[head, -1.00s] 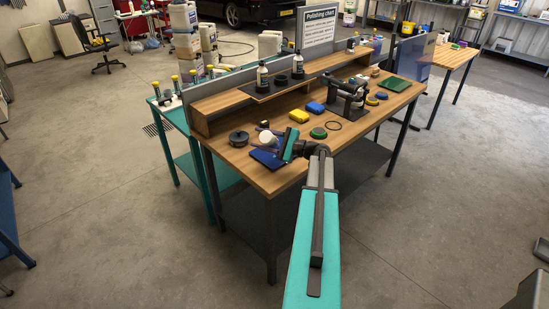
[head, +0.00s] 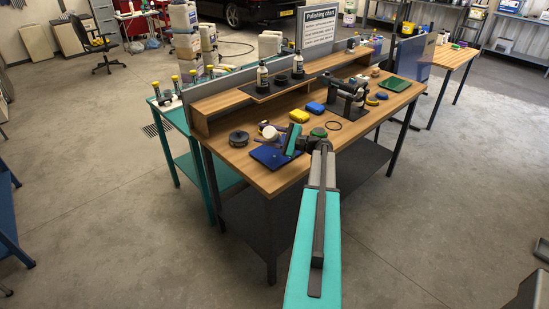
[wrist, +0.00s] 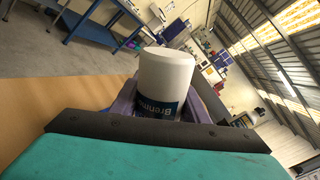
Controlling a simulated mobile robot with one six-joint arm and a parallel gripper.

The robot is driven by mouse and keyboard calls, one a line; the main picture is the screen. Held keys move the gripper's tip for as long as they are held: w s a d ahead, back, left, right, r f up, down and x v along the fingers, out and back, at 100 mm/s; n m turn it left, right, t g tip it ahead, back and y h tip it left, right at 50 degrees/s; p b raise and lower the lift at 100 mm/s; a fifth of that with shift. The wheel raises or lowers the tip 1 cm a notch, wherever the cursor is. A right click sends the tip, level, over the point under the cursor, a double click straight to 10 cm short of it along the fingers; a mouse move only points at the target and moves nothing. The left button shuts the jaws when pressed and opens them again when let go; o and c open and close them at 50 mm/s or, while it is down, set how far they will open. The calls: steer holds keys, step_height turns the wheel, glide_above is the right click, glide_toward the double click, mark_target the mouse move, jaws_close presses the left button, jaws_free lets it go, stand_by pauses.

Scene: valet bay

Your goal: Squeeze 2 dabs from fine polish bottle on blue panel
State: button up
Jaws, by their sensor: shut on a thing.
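The blue panel (head: 272,157) lies flat on the wooden bench top near its front left edge. My gripper (head: 274,134) is over the bench just behind and above the panel. It is shut on a white bottle (head: 268,131), which looks tipped over. In the wrist view the bottle (wrist: 166,72) sits between the jaws, its plain white end toward the top of the picture. Part of a blue label reading "Bren…" shows; the rest is hidden by my gripper. The bottle's nozzle and any dabs on the panel cannot be made out.
A dark round pad (head: 238,138) lies left of the panel. Yellow (head: 299,115) and blue (head: 315,108) blocks and a polisher on a stand (head: 346,96) are farther right. Two bottles stand on the raised shelf (head: 245,100). A green panel (head: 394,84) lies at the far right.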

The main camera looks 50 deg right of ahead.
steer(key=shift+w+d, duration=0.3)
steer(key=shift+d, duration=0.5)
steer(key=shift+w+d, duration=0.35)
steer(key=shift+d, duration=0.45)
steer(key=shift+w+d, duration=0.3)
steer(key=shift+d, duration=0.5)
